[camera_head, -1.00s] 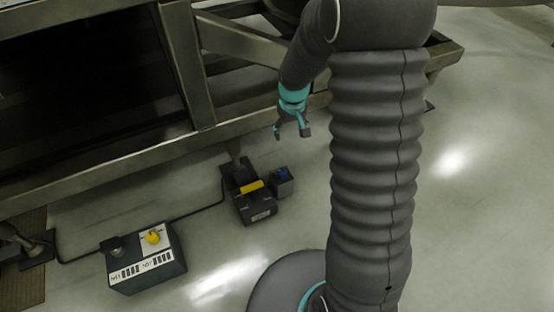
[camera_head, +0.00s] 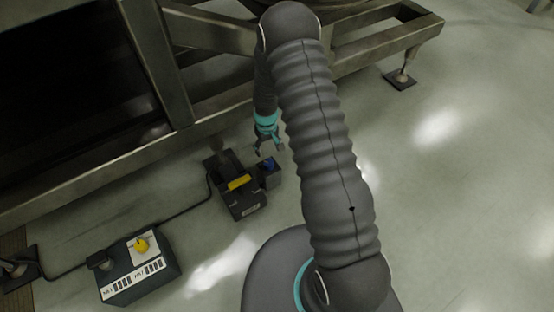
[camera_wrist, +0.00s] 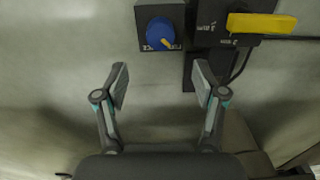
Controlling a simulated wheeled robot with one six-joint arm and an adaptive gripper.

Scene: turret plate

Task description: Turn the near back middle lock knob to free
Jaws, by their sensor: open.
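A round blue knob (camera_head: 268,163) sits on a small dark box (camera_head: 267,178); I take it as the lock knob. In the wrist view the blue knob (camera_wrist: 160,32) is at the top middle, with a yellowish pointer mark toward its lower right and small white lettering below, too small to read. My gripper (camera_head: 267,149) is just above the knob in the head view. In the wrist view my gripper (camera_wrist: 160,76) is open and empty, its fingertips apart from the knob, which lies beyond the gap between them.
A black unit with a yellow bar (camera_head: 239,182) stands directly beside the knob box. The yellow bar also shows in the wrist view (camera_wrist: 262,23). A box with a yellow knob (camera_head: 142,245) is at lower left, joined by a cable. A metal frame beam (camera_head: 100,160) runs behind. Floor at right is clear.

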